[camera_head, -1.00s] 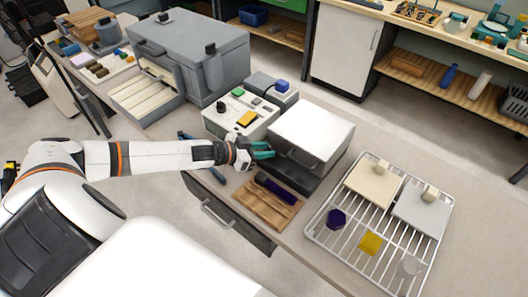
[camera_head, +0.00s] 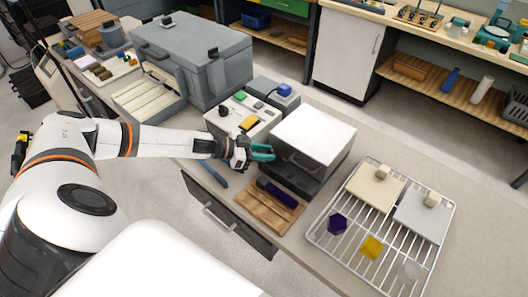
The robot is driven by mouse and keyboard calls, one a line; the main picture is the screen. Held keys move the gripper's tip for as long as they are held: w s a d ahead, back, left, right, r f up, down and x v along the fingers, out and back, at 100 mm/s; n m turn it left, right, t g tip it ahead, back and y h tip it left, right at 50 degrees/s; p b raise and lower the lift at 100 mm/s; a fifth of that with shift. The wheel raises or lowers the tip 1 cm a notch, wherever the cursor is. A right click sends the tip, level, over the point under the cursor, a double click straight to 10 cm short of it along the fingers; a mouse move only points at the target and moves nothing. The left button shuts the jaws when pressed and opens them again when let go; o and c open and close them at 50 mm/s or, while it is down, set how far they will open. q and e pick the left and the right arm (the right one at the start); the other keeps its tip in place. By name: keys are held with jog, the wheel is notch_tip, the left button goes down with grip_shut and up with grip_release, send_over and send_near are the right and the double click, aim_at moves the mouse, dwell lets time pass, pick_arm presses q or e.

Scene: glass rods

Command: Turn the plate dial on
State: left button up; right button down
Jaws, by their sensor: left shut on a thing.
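A grey unit with a flat white top (camera_head: 313,133) stands on the bench, with a dark front and a handle (camera_head: 300,164). My left gripper (camera_head: 263,153), with teal fingers, is at the front left of this unit. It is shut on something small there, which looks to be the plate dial. The fingers hide the dial, so its turn cannot be read. My right gripper is not in view.
A control box (camera_head: 241,118) with a black knob and a yellow block stands behind the gripper. A wooden rest (camera_head: 270,207) with a dark purple rod lies in front. A wire rack (camera_head: 323,243) holds plates and small pieces at right. A large grey oven (camera_head: 190,50) stands behind.

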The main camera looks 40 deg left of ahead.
pick_arm(q)
jog(key=shift+w, duration=0.1)
jog(key=o, duration=1)
jog(key=shift+c, duration=0.2)
jog(key=shift+a, duration=0.1)
jog(key=b+v, duration=0.3)
jog(key=v, duration=0.9)
